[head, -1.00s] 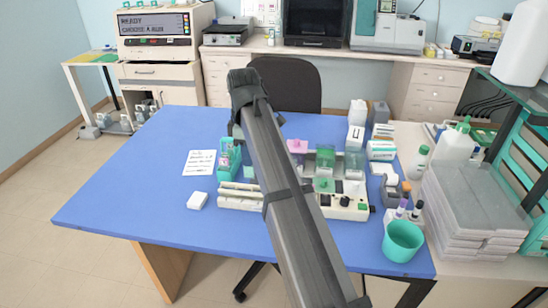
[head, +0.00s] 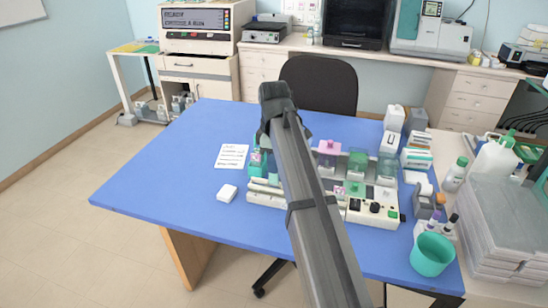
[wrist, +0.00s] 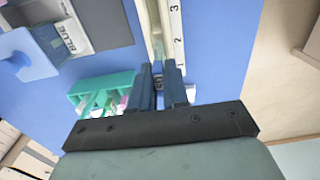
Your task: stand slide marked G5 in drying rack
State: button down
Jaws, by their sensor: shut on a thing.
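My gripper (wrist: 161,76) is shut on a slide (wrist: 159,82) in the wrist view; only a narrow strip with a dark mark shows between the fingers, and I cannot read it surely as G5. Just beyond the fingertips is a long cream strip (wrist: 153,30) with a groove and the numbers 1, 2, 3 alongside; it looks like the drying rack. I cannot tell whether the slide touches it. A teal holder (wrist: 88,88) with slides in it is left of the fingers. It also shows in the head view (head: 256,168). My arm hides the gripper there.
Staining jars with pink (head: 328,152) and green (head: 357,160) lids stand right of my arm, behind a cream panel with knobs (head: 372,210). A teal cup (head: 431,254) stands at the front right. A white block (head: 227,193) and a paper (head: 231,156) lie left; the blue table's left side is clear.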

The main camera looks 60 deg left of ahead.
aim_at(274, 185)
jog(key=shift+f, duration=2.3)
jog(key=shift+f, duration=0.35)
jog(key=c, duration=1.1)
grip_release()
jog(key=shift+o, duration=0.2)
notch_tip(274, 185, up, 14)
jog(key=shift+f, duration=0.1)
